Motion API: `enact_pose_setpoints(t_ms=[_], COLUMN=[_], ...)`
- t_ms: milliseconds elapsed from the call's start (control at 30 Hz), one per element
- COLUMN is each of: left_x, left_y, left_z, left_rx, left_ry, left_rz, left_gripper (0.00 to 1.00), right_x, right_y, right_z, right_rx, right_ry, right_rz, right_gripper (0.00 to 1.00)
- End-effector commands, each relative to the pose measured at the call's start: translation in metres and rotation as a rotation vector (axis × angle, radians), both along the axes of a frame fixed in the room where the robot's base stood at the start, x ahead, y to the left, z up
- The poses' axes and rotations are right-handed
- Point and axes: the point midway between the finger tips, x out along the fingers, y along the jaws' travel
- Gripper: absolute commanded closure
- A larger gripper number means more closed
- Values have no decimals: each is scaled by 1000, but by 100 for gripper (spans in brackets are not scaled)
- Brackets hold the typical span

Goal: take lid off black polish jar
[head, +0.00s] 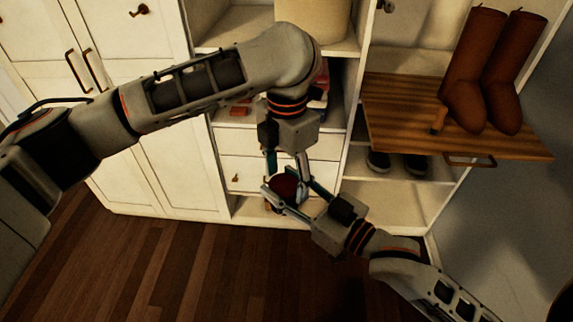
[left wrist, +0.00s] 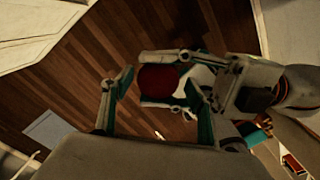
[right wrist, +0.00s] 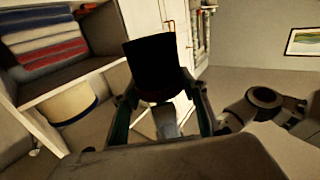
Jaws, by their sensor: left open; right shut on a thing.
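A round dark red top (head: 284,187) of a small jar shows between the grippers in the head view; it also shows in the left wrist view (left wrist: 158,80). In the right wrist view the jar is a dark, almost black shape (right wrist: 152,62). My right gripper (head: 286,192) is shut on the jar, its fingers on opposite sides. My left gripper (head: 287,172) points down above the jar and is open. In the left wrist view its fingertips stand on either side of the red top, with gaps. I cannot tell how high they are above it.
Behind the grippers stands a white cabinet (head: 170,170) with shelves and drawers. Brown boots (head: 480,75) stand on a wooden pull-out shelf (head: 400,115) at the right, with dark shoes (head: 378,161) below. The wooden floor (head: 170,265) in front is clear.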

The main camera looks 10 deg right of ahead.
Motion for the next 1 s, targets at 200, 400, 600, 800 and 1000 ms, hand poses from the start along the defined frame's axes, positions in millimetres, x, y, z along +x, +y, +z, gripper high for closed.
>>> enact_pose_setpoints(t_ms=[200,400,600,800,1000], left_x=[0,0,-1,0,-1], left_y=[0,0,0,0,-1], left_z=[-5,-5,-5,-4,-5], left_rx=[-1,-1,-2,-1,-3], left_ry=[-1,-1,1,0,6], left_rz=[1,1,1,123,291], left_gripper=[42,57,81,81,81], right_x=[0,0,0,0,1], right_y=[0,0,0,0,-1], right_z=[1,1,1,1,1], right_rx=[1,1,1,1,0], right_ry=[-2,-2,-2,-2,-3], right_rz=[0,0,0,0,-2], right_gripper=[100,100,100,100,100])
